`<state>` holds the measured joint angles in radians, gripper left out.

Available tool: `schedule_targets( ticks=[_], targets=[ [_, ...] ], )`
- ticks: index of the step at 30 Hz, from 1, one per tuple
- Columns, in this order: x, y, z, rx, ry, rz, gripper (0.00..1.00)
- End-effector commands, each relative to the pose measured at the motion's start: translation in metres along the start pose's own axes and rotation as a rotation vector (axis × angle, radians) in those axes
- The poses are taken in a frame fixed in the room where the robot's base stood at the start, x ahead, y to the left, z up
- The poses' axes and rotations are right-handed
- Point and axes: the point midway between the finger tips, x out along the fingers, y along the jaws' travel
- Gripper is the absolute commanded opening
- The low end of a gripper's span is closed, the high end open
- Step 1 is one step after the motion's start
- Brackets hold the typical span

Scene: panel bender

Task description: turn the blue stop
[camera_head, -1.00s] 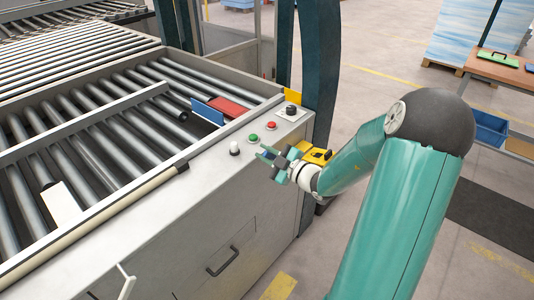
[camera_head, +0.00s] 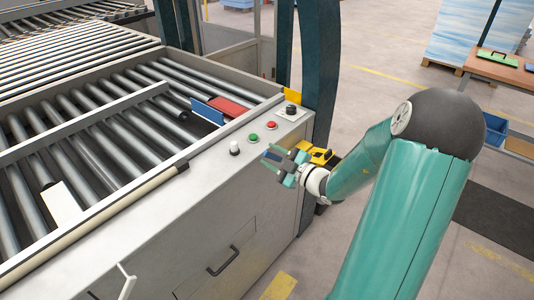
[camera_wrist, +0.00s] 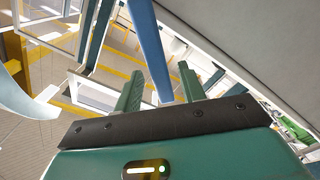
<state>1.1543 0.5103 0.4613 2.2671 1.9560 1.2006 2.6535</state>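My gripper (camera_head: 278,162) is at the front side of the roller table, just below the red and green buttons. Its two fingers are apart in the wrist view (camera_wrist: 160,90). A blue bar (camera_wrist: 150,45) comes down from the top of the wrist view into the space between the fingers. A gap shows beside the bar, and contact cannot be told. In the head view a small blue piece (camera_head: 272,156) shows at the fingertips, partly hidden by them. A separate blue strip (camera_head: 207,112) stands on the rollers.
A red piece (camera_head: 232,106) lies beside the blue strip. The grey panel (camera_head: 190,235) has buttons (camera_head: 253,138), a black knob (camera_head: 290,109) and a drawer handle (camera_head: 223,262). A yellow-and-black object (camera_head: 318,154) is behind my gripper. A dark post (camera_head: 316,70) stands behind it.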

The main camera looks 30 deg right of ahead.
Motion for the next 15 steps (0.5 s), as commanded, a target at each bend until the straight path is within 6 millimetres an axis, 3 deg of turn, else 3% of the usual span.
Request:
schedule_targets(
  ticks=[9,15],
  targets=[
    [-0.072,0.001,0.001,0.001,-0.005,0.002,0.4],
    [-0.103,0.0,0.001,0.001,-0.003,0.001,0.4]
  ],
)
